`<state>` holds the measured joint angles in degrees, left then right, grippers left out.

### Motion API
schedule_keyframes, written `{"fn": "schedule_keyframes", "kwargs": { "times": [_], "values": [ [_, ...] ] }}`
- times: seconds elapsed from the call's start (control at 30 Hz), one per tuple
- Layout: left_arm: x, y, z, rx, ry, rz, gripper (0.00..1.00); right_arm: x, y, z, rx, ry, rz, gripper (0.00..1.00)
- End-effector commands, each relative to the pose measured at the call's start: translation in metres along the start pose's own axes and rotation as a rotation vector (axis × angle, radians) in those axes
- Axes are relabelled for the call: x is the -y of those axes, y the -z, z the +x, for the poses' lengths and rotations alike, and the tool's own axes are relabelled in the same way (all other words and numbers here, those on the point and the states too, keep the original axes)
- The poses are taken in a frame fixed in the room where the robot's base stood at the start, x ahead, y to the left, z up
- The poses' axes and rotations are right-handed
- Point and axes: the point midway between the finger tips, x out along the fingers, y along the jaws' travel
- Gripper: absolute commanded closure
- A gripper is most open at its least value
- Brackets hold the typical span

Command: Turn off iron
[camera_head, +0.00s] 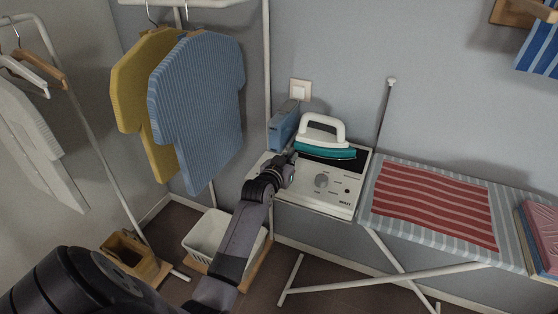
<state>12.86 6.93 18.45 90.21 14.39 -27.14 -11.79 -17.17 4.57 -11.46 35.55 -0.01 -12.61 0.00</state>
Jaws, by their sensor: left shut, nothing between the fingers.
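The iron (324,138) has a white handle and a teal body. It sits on the dark rest plate at the back of a white control unit (308,204). The unit's front panel has a round grey knob (321,181), small labels and a small dark button (347,190). My left gripper (291,158) is shut and empty. It is at the left part of the unit, left of the knob and in front of the iron; I cannot tell whether it touches anything. My left arm hides part of the unit's left side. My right gripper is not in view.
The ironing board (509,215) with a red striped cloth (433,203) extends right, folded cloths (541,236) at its end. A blue box (283,127) stands behind my gripper, below a wall switch (300,89). Shirts (200,105) hang left above a white basket (207,234).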

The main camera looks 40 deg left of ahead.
Motion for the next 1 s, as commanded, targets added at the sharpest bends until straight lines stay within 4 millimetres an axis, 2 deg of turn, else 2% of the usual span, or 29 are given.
{"fn": "schedule_keyframes", "kwargs": {
  "times": [0.3, 0.5, 0.7, 1.0],
  "values": [
    [0.001, 0.006, -0.060, -0.001, 0.001, 0.001, 1.00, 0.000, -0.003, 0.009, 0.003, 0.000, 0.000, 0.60],
    [0.000, 0.011, -0.087, -0.001, 0.001, 0.001, 1.00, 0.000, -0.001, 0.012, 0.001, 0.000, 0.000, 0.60],
    [0.000, 0.014, -0.098, -0.001, 0.000, -0.001, 1.00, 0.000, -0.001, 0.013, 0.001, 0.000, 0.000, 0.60],
    [0.000, 0.014, -0.099, 0.000, 0.000, -0.001, 1.00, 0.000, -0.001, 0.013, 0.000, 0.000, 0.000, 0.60]
  ]
}}
